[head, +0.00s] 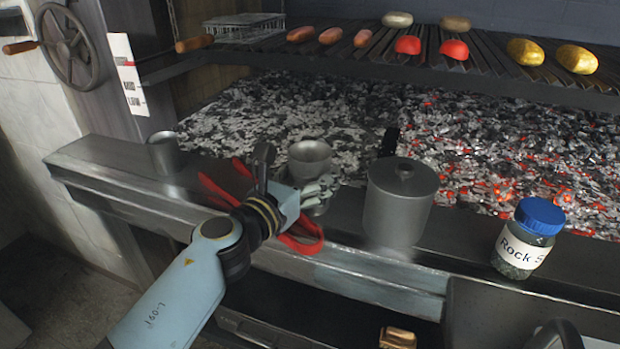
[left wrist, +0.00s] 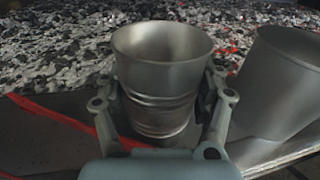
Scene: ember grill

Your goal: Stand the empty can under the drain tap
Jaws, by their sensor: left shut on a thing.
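My left gripper (head: 308,196) is shut on an open-topped metal can (head: 310,157) at the steel ledge in front of the coals. In the left wrist view the can (left wrist: 160,65) is upright between the fingers, its ridged lower part in their grasp. Its inner wall looks bare grey; its bottom is hidden. I cannot tell whether it touches the ledge. Another small metal cup (head: 164,153) stands at the ledge's left end. A brass piece (head: 397,338) shows at the bottom edge, perhaps the drain tap, partly cut off. My right gripper is not in view.
A lidded metal pot (head: 398,208) stands close right of the held can. A blue-capped rock salt jar (head: 527,240) is further right. A red looped thing (head: 305,243) lies by the gripper. Glowing coals (head: 480,150) lie behind, under the grill (head: 480,60) with food.

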